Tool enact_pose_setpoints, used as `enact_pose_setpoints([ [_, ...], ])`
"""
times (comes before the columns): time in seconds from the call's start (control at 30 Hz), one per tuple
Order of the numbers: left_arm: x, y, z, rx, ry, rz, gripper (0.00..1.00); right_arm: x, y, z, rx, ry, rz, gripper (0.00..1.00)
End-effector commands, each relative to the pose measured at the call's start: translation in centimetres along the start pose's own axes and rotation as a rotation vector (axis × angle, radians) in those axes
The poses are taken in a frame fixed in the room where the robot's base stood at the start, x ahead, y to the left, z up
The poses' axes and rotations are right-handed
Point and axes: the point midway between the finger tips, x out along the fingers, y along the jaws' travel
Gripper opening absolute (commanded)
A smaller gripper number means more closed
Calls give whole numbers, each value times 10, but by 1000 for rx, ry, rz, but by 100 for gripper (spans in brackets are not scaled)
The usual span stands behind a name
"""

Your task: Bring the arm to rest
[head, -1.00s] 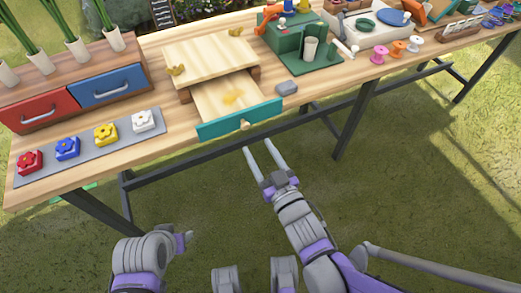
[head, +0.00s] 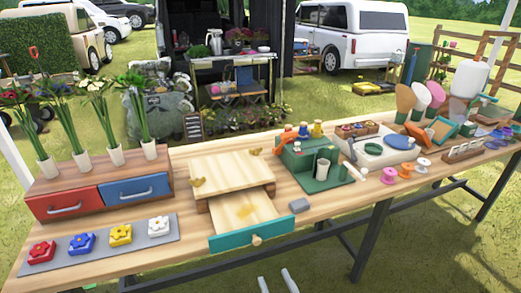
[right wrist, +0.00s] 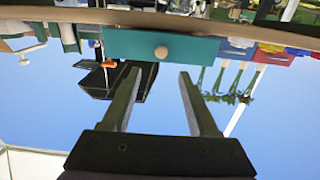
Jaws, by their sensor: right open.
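My right gripper (head: 277,281) shows only by its two fingertips at the bottom edge of the head view. It is open and empty, below and in front of the table's front edge. In the right wrist view its two fingers (right wrist: 160,95) stand apart with nothing between them, and the picture is upside down. The teal-fronted drawer (head: 247,235) of a small wooden box (head: 232,170) is pulled out; its teal front also shows in the right wrist view (right wrist: 130,45). The gripper appears clear of the drawer. My left gripper is not in view.
The wooden table (head: 330,212) crosses the view. Grass below the table is open.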

Motion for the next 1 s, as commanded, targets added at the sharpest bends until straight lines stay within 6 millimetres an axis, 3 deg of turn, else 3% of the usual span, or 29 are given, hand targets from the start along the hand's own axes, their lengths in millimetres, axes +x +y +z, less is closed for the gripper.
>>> enact_pose_setpoints([
  [0.17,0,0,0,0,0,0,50,-10,33,26,6,-199,97,60],
  [0.27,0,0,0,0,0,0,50,-34,60,54,26,-421,179,60],
  [0.43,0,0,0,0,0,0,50,-94,81,90,83,-769,259,60],
  [0.67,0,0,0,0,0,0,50,-180,74,108,179,-1133,275,60],
  [0.7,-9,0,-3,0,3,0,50,-189,72,100,187,-1162,271,60],
  [1.0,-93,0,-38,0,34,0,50,-185,73,8,177,-1119,272,60],
])
